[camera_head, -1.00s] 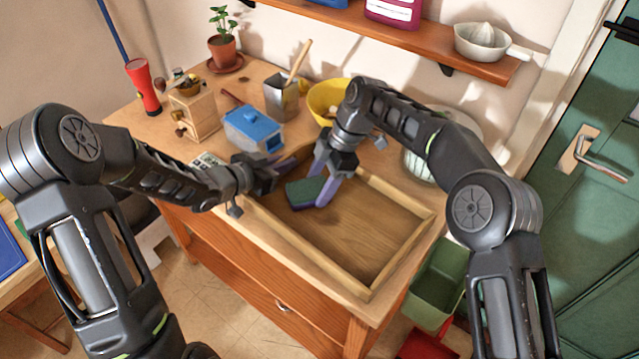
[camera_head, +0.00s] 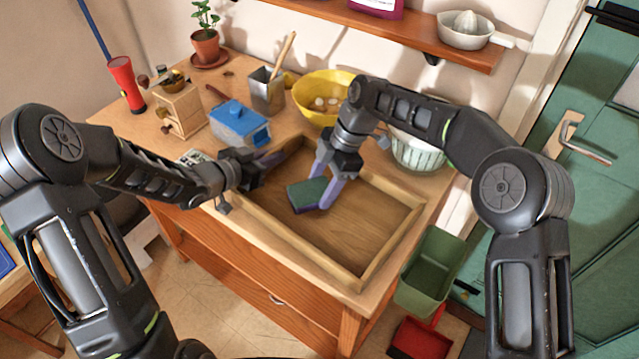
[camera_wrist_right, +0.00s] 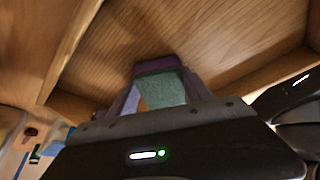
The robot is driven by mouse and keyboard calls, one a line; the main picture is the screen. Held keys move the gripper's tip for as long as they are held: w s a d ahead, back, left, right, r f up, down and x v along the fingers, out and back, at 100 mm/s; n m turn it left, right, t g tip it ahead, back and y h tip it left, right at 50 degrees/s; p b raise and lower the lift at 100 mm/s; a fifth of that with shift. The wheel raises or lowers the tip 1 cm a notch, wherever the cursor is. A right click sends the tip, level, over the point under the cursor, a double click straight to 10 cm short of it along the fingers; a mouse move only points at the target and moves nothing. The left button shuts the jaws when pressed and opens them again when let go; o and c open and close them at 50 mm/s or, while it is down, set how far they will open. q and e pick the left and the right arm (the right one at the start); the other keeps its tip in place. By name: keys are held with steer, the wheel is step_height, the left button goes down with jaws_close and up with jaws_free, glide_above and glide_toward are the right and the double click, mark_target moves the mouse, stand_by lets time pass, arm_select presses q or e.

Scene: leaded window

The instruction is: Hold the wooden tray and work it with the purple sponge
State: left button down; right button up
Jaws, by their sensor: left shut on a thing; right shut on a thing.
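The wooden tray (camera_head: 288,237) lies on the wooden table, a shallow box with raised light rims. It also fills much of the right wrist view (camera_wrist_right: 210,45). My right gripper (camera_head: 330,192) is shut on the purple sponge (camera_head: 307,194), which has a green face. The sponge is inside the tray, toward its left part, low over or against the floor; I cannot tell whether it touches. The sponge also shows between the fingers in the right wrist view (camera_wrist_right: 160,85).
Behind the tray stand a blue-lidded box (camera_head: 240,123), a metal pot (camera_head: 267,90), a yellow bowl (camera_head: 310,95) with eggs and a pale ribbed bowl (camera_head: 420,150). A wooden grinder (camera_head: 182,110) stands at left. A green bin (camera_head: 432,270) is beside the table's right end.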

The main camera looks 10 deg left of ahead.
mark_target(339, 212)
steer(key=shift+s+d, duration=0.35)
steer(key=shift+d, duration=0.35)
steer(key=shift+s+d, duration=0.3)
steer(key=shift+d, duration=0.35)
steer(key=shift+s+d+f, duration=0.1)
steer(key=shift+s+d, duration=0.3)
steer(key=shift+d, duration=0.4)
steer(key=shift+s+d+f, duration=0.1)
steer(key=shift+s+d, duration=0.3)
steer(key=shift+d, duration=0.4)
steer(key=shift+r, duration=3.15)
